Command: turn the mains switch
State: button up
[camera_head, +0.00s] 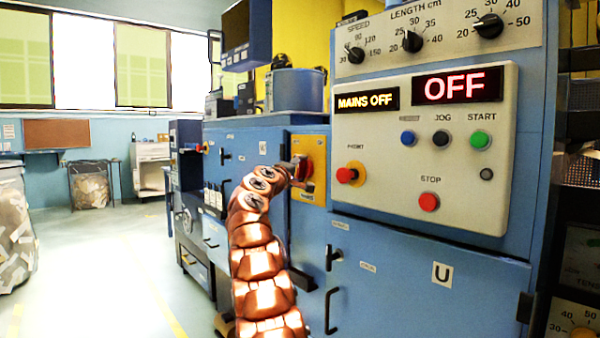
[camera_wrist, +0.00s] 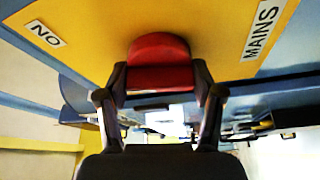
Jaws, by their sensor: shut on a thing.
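The mains switch is a red handle on a yellow plate (camera_head: 316,190) on the blue machine front, partly hidden by my arm in the head view. In the wrist view the red handle (camera_wrist: 159,62) sits between my two fingers against the yellow plate (camera_wrist: 100,30), with the labels "MAINS" and "NO" on it. My gripper (camera_wrist: 160,88) is shut on the red handle, one dark finger on each side. It also shows at the yellow plate in the head view (camera_head: 304,176). The display reads "MAINS OFF" (camera_head: 367,101), and a larger one reads "OFF" (camera_head: 451,86).
The cream control panel (camera_head: 460,205) right of the switch carries a red stop button (camera_head: 429,201), a red mushroom button (camera_head: 346,175), a blue button and a green start button. Door handles (camera_head: 332,257) stick out below. The floor at left (camera_head: 90,270) is open.

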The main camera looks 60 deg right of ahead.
jog(key=shift+d+f+m, duration=0.15)
jog(key=shift+m, duration=0.35)
jog(key=shift+w+h+b, duration=0.1)
jog(key=shift+h+b, duration=0.2)
jog(key=shift+m, duration=0.4)
jog(key=shift+r+m+g+h+p, duration=0.2)
jog(key=shift+m+g+h+p, duration=0.15)
jog(key=shift+m+p, duration=0.45)
dwell(0.5)
jog(key=shift+m+p, duration=0.3)
jog(key=shift+m, duration=0.1)
jog(key=m+p, duration=0.1)
jog(key=p, duration=0.2)
jog(key=shift+r+m+g+h, duration=0.1)
jog(key=shift+m+g+h, duration=0.15)
jog(key=shift+m+h, duration=0.1)
jog(key=shift+a+p, duration=0.2)
jog(key=shift+p, duration=0.15)
jog(key=shift+f+m+p, duration=0.2)
jog(key=shift+m+p, duration=0.45)
jog(key=shift+p, duration=0.15)
